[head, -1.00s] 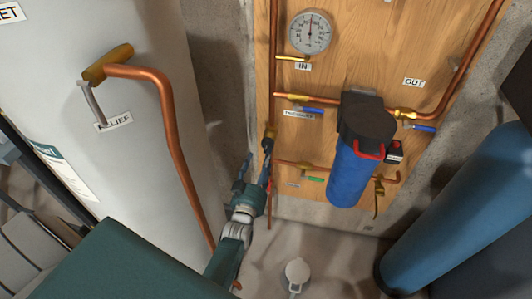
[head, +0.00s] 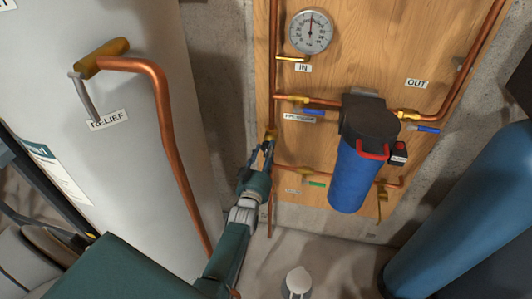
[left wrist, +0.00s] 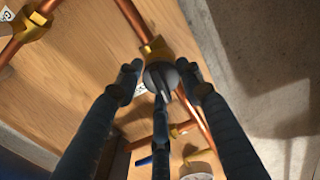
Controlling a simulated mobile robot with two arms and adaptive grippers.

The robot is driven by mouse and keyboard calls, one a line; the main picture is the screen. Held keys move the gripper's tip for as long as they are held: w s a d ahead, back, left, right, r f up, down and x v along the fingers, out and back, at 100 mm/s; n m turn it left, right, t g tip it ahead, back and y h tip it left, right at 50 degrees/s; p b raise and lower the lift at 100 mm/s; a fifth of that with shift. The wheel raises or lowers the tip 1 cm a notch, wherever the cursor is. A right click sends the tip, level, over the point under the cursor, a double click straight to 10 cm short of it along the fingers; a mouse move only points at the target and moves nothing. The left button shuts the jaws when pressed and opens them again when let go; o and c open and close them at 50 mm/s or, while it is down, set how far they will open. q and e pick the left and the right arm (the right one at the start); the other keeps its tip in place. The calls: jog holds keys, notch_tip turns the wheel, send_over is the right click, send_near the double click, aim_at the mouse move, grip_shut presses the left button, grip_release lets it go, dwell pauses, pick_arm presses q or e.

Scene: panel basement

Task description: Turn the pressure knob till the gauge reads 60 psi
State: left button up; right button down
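The round pressure gauge (head: 311,32) is at the top of the wooden board in the head view. Its needle points almost straight up; its numbers are too small to read surely. A dark round knob (left wrist: 160,78) sits on a brass fitting in the left wrist view. My left gripper (left wrist: 160,82) has its fingers spread either side of the knob, with the right fingertip very near it; I cannot tell if they touch. In the head view my left gripper (head: 263,150) is at the brass fitting (head: 270,135) on the left vertical pipe, hiding the knob. My right gripper is not in view.
A blue filter housing (head: 352,175) hangs right of my left gripper, with copper pipes and blue-handled valves around it. A white tank (head: 110,180) with a relief pipe (head: 175,150) stands left. A blue cylinder (head: 465,215) stands at right.

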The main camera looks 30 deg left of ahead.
pick_arm(q)
jog(key=shift+f+n, duration=0.15)
jog(key=shift+n, duration=0.15)
jog(key=n, duration=0.3)
jog(key=shift+n, duration=0.3)
jog(key=shift+s+d+f+n, duration=0.1)
jog(key=shift+n, duration=1.9)
jog(key=shift+f, duration=0.1)
jog(key=o, duration=1.1)
jog(key=shift+o, duration=0.3)
jog(key=shift+r, duration=0.2)
jog(key=v, duration=1.2)
